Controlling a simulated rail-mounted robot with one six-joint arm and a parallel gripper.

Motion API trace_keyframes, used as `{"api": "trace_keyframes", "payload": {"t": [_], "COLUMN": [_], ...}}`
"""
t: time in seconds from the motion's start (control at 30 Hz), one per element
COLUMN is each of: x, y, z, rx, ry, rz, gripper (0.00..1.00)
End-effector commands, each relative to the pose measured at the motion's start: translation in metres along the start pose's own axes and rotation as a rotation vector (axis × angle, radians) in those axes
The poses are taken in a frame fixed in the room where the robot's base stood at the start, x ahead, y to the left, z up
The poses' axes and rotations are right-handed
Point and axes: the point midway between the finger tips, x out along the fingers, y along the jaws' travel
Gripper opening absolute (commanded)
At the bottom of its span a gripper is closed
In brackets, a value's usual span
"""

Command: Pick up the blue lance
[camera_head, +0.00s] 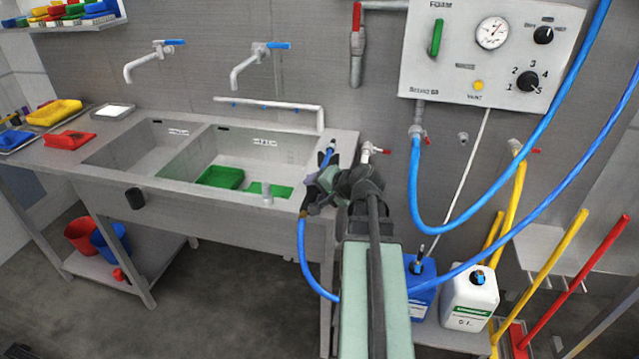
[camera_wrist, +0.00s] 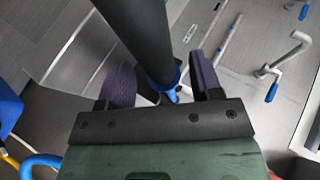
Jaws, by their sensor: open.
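The blue lance (camera_head: 327,154) is at the right rim of the sink, where a short blue piece shows just past my gripper (camera_head: 318,190). A blue hose (camera_head: 303,245) hangs down beside the gripper. In the wrist view, my gripper (camera_wrist: 163,82) is open, with one dark finger on each side of a thick dark shaft. A blue collar and tip (camera_wrist: 173,88) show at the shaft's lower end, between the fingers. I cannot tell whether the fingers touch it. My arm and gripper hide much of the lance in the head view.
The double sink (camera_head: 230,145) holds green trays (camera_head: 220,177). Two taps (camera_head: 262,55) stick out of the wall above it. A control panel (camera_head: 490,50) with looping blue hoses (camera_head: 480,215) is at right. Canisters (camera_head: 470,296) and coloured handles stand below.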

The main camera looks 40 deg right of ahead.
Motion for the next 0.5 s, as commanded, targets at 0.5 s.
{"api": "trace_keyframes", "payload": {"t": [0.5], "x": [0.0060], "y": [-0.0001], "z": [0.0001], "rx": [0.000], "ry": [0.000], "rz": [0.000], "gripper": [0.31]}}
